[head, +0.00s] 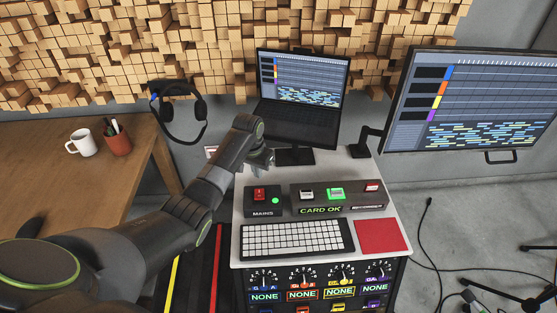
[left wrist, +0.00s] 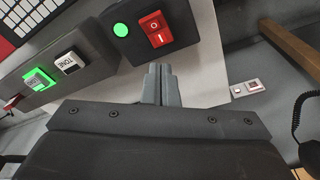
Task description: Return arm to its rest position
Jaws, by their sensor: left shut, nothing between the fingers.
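My left arm comes in from the left in the head view and reaches over the back left part of the white desk (head: 398,262). My left gripper (head: 263,160) is above the desk, behind the MAINS box (head: 263,212). In the left wrist view its fingers (left wrist: 162,84) are together with nothing between them. The MAINS box has a red rocker switch (left wrist: 155,29) and a lit green lamp (left wrist: 122,30), and the fingers appear apart from it. My right gripper is not in view.
Beside the MAINS box is a panel (head: 340,198) reading CARD OK, with a lit green button. A keyboard (head: 292,238), red pad (head: 381,236), laptop (head: 295,122) and large monitor (head: 468,100) are nearby. Headphones (head: 185,112) hang at left. A wooden table (head: 45,175) holds a mug and pen cup.

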